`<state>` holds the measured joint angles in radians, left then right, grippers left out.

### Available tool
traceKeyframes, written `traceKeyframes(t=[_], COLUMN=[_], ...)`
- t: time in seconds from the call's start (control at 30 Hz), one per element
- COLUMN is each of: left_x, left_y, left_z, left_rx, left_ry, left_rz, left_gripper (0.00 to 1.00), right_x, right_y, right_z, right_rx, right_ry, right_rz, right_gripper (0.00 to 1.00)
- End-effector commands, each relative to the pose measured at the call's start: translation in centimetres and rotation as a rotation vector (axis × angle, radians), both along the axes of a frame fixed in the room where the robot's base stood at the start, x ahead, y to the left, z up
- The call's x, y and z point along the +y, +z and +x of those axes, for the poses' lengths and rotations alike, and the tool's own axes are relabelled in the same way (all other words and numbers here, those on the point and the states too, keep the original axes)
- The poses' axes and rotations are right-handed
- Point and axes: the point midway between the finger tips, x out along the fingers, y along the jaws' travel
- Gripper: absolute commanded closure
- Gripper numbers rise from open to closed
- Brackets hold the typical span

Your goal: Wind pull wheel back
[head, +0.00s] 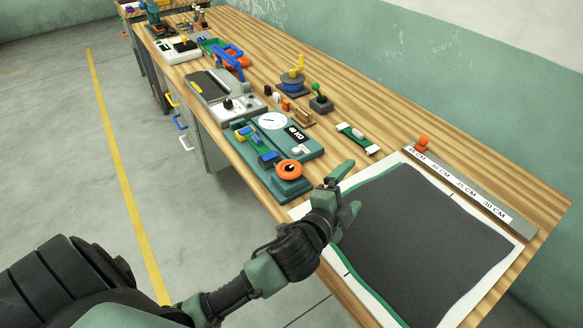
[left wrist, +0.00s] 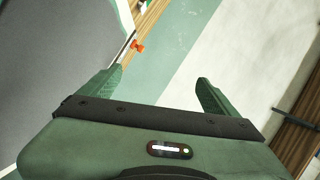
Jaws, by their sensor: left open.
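An orange wheel (head: 289,170) with a dark centre sits on the near end of a green device (head: 292,188) on the bench. The device also carries a white dial (head: 272,121) and a small dark display (head: 296,134). The dark shade netting (head: 420,235) lies flat on a white, green-edged sheet to the right; it also shows in the left wrist view (left wrist: 50,60). My right gripper is in neither view.
A ruler strip (head: 475,190) with an orange knob (head: 422,142) lies behind the netting. A grey machine (head: 228,97), a green-knobbed lever (head: 319,99) and a small white-green block (head: 357,138) stand farther along the bench. The bench's near edge drops to open floor (head: 60,150).

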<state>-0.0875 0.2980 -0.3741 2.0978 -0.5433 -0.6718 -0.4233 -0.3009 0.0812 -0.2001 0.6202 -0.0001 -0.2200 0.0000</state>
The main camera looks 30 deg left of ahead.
Motion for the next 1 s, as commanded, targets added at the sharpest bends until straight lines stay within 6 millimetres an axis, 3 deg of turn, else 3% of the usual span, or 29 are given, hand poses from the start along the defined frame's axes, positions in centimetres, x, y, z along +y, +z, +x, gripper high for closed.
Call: traceKeyframes(t=[0.1,0.23,0.33,0.43,0.5,0.57,0.67,0.7,0.73,0.8,0.9,1.0], left_x=[-3.9,-10.2,-14.2,-15.7,-14.6,-11.9,-4.4,-0.8,2.1,8.5,15.2,19.1], left_y=[5.2,9.3,9.1,6.1,3.1,0.3,-3.2,-3.9,-4.3,-4.1,-3.0,-1.9], left_z=[3.6,5.4,5.5,5.5,5.9,6.4,7.6,7.9,8.1,8.0,7.2,6.4], left_rx=[-0.259,-0.595,-0.827,-1.011,-1.103,-1.148,-1.142,-1.112,1.037,0.852,0.676,0.582], left_ry=[-0.177,-0.433,-0.648,-0.891,-1.084,-1.274,-1.641,-1.799,1.847,1.894,1.962,2.011], left_rz=[0.296,0.746,1.122,1.495,1.747,1.945,2.214,2.285,-2.241,-2.059,-1.87,-1.76], left_gripper=[0.09,0.09,0.09,0.09,0.09,0.09,0.09,0.09,0.09,0.09,0.09,0.09], right_x=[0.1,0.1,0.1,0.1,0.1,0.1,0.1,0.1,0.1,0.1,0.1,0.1], right_y=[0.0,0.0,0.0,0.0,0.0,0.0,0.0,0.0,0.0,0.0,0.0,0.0], right_z=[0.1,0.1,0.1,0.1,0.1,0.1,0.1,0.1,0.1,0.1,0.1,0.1], right_rx=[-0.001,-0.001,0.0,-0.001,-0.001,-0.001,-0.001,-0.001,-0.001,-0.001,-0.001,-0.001], right_ry=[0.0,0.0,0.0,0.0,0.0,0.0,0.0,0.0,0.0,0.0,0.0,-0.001], right_rz=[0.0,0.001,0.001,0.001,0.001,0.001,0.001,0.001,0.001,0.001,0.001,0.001], right_gripper=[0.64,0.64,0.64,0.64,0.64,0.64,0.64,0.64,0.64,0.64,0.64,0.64])
